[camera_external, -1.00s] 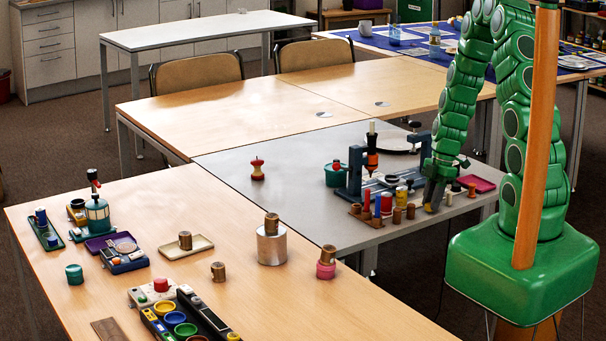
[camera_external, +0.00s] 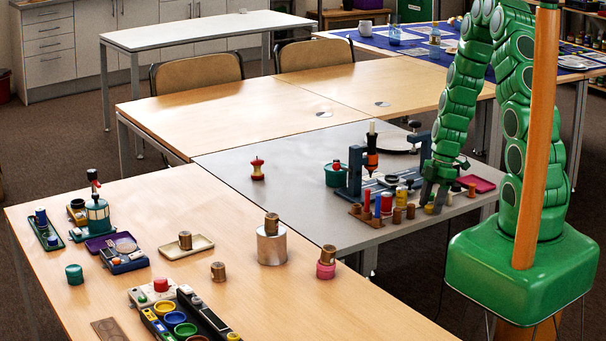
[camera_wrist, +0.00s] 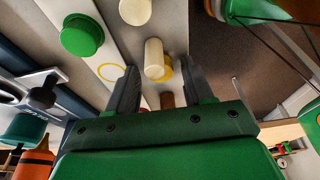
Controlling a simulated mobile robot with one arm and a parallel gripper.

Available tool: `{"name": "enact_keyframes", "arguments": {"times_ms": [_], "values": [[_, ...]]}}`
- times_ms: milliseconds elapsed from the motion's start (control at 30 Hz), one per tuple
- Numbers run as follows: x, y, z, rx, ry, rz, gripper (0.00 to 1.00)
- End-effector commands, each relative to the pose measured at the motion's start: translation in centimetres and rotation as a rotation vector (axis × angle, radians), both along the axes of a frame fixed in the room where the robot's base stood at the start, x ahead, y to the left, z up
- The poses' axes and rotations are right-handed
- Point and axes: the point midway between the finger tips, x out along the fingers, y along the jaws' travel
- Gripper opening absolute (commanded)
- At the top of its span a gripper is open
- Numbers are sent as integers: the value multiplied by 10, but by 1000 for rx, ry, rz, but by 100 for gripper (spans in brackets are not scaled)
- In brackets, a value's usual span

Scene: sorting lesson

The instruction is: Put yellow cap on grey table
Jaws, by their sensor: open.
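My gripper (camera_external: 432,208) is low over the near right part of the grey table (camera_external: 262,205). Its two fingers are apart. In the wrist view, the gripper (camera_wrist: 160,72) has a cream cylinder (camera_wrist: 153,52) between and just beyond its fingertips. A yellow round piece (camera_wrist: 166,70), likely the yellow cap, shows partly behind that cylinder; the rest of it is hidden. In the external view, a small bit of yellow (camera_external: 429,210) shows at the fingertips, on or just above the grey table. Contact with the fingers cannot be made out.
Small brown and coloured cylinders (camera_external: 387,203) stand close left of the gripper. A drill-like stand (camera_external: 355,173) is behind them, and a magenta tray (camera_external: 478,184) lies to the right. A green knob (camera_wrist: 82,36) is close by in the wrist view. The grey table's left part is mostly clear.

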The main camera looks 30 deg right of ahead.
Motion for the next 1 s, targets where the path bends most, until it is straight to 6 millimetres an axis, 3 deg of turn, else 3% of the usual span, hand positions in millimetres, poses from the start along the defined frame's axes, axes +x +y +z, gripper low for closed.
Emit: {"name": "enact_keyframes", "arguments": {"times_ms": [1000], "values": [[0,-30,108,0,-1,1,51]]}}
